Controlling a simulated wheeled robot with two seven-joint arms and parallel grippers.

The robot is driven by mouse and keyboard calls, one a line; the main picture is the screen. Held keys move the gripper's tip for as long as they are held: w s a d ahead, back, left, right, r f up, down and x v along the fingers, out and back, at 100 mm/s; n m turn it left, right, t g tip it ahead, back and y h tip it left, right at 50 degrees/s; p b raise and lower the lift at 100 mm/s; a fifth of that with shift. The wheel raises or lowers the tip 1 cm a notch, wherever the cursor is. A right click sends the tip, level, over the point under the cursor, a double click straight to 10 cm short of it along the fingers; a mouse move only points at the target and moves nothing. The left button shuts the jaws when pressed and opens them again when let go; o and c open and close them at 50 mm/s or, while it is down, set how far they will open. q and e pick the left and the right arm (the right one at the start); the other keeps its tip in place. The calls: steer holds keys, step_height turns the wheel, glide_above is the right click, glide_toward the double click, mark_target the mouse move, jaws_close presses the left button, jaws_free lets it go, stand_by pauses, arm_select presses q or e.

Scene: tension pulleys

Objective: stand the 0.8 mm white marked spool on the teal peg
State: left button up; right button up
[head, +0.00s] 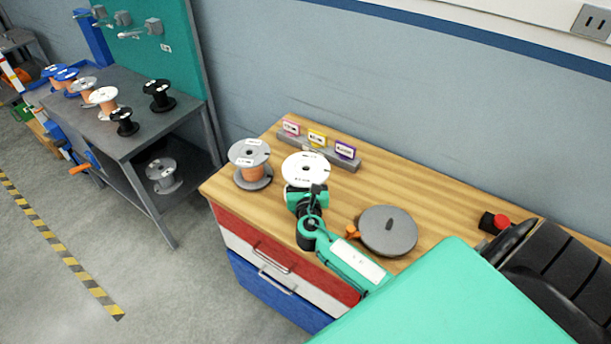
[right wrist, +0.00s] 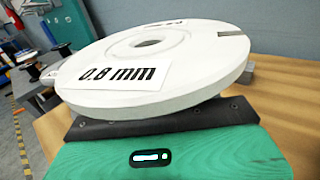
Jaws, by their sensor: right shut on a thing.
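The white spool (head: 306,163) with a label on its top flange is over the wooden bench top, and my right gripper (head: 308,188) is shut on it from the near side. In the right wrist view the white flange (right wrist: 205,72) fills the upper picture, with a "0.8 mm" label and a central hole. The dark jaw edge lies just under the flange; the spool's lower part is hidden. I cannot tell whether the spool touches the bench. I cannot make out a teal peg. My left gripper is not in view.
A grey-flanged copper spool (head: 250,160) stands close left of the white one. A grey block with coloured tags (head: 317,138) is behind. A grey disc (head: 388,229) with an orange knob lies to the right. Several spools stand on a far metal table (head: 140,130) by a teal pegboard (head: 155,70).

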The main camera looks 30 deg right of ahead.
steer(key=shift+f+b, duration=1.05)
steer(key=shift+f, duration=0.35)
steer(key=shift+f, duration=0.15)
stand_by(0.6)
steer(key=shift+f+b, duration=0.4)
steer(key=shift+f, duration=0.25)
steer(key=shift+f, duration=0.1)
stand_by(0.4)
steer(key=o, duration=1.5)
steer(key=shift+f, duration=0.15)
